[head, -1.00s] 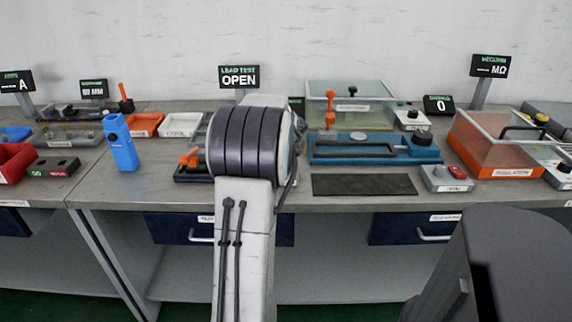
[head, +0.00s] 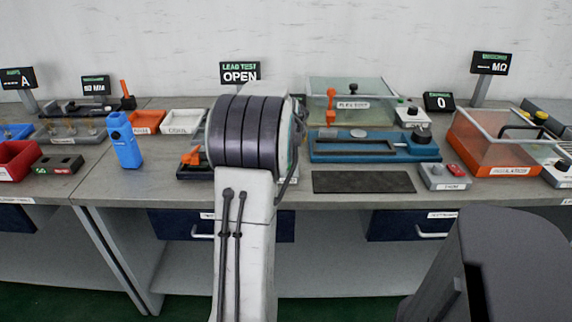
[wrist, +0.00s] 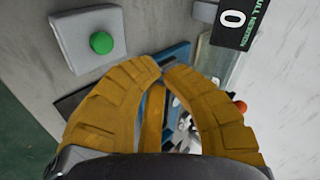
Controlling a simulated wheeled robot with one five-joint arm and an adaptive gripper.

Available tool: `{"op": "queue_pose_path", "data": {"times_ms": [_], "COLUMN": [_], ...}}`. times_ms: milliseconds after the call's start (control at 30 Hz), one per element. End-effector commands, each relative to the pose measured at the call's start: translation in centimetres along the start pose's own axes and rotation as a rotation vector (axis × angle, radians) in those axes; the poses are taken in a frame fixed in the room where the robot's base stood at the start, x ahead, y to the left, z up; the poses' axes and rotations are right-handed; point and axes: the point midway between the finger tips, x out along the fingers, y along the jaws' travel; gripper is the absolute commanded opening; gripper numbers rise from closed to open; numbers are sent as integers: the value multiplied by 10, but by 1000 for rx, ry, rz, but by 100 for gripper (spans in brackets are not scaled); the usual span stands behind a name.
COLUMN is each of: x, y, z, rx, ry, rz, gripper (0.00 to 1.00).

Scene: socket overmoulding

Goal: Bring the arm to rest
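My arm (head: 245,245) rises upright in the middle of the head view, its dark banded joint in front of the bench. My gripper is hidden behind that arm in the head view. In the wrist view my gripper (wrist: 164,67) has yellow ribbed fingers curved inward, with the tips meeting. Nothing is clearly held between them. The fingers hang over the bench, near a grey box with a green button (wrist: 101,43).
A blue fixture (head: 375,147) and a dark mat (head: 364,182) lie right of my arm. A clear-lidded orange box (head: 495,150) stands farther right. A blue upright device (head: 124,142), trays and an orange-handled tool (head: 191,156) are left. The bench front (head: 150,185) is bare.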

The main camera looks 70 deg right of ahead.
Motion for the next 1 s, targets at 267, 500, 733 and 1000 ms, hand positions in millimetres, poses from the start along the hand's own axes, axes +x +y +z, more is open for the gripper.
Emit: {"op": "queue_pose_path", "data": {"times_ms": [267, 500, 733, 1000], "x": [0, -2, -32, -126], "y": [0, -1, -6, 25], "z": [0, 4, 74, 221], "rx": [0, -11, -201, -707], "ry": [0, -6, -104, -343], "rz": [0, 0, 6, -7], "gripper": [0, 0, 0, 0]}}
